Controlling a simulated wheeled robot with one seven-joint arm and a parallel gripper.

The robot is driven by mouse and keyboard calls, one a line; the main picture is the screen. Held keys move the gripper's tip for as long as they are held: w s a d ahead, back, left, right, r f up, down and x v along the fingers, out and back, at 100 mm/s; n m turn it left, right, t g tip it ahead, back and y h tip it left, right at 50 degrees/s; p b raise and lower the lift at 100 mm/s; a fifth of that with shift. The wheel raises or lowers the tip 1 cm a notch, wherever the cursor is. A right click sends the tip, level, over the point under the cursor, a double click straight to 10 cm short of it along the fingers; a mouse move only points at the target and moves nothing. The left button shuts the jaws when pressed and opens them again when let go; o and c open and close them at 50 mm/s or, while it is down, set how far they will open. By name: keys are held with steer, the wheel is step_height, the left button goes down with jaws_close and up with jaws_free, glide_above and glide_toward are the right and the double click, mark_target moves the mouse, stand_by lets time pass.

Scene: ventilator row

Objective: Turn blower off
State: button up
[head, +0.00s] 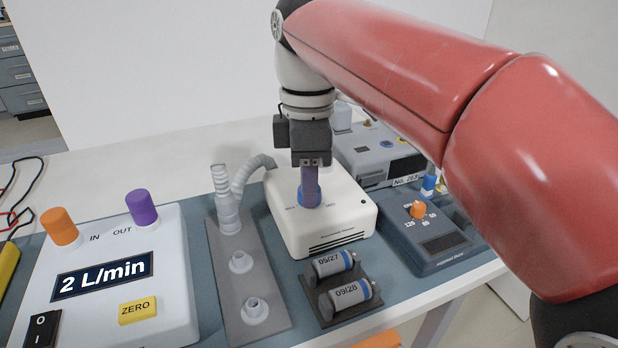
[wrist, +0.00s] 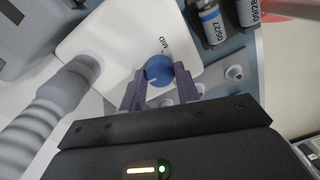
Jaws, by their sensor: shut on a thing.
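The blower is a white box (head: 345,229) with a corrugated hose at its left side and a blue knob (head: 309,196) on its top. My gripper (head: 310,190) points straight down over the box, and its fingers are shut on the blue knob. In the wrist view the blue knob (wrist: 159,70) sits between the two fingertips (wrist: 160,84). The label "MID" shows beside the knob there, with a light mark on the knob's edge. The other labels around the knob are partly hidden by the fingers or too small to read.
A grey plate (head: 233,290) with hose ports stands left of the blower. Two labelled cylinders (head: 335,265) lie in front. A blue-grey device with an orange knob (head: 417,209) is at right. A flow meter (head: 170,260) reading 2 L/min is at left.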

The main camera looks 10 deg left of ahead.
steer(key=shift+n, duration=0.6)
steer(key=shift+r, duration=0.1)
steer(key=o, duration=1)
steer(key=shift+c, duration=0.2)
step_height(320, 180, up, 8)
steer(key=shift+w+a+f, duration=0.15)
steer(key=shift+f, duration=0.05)
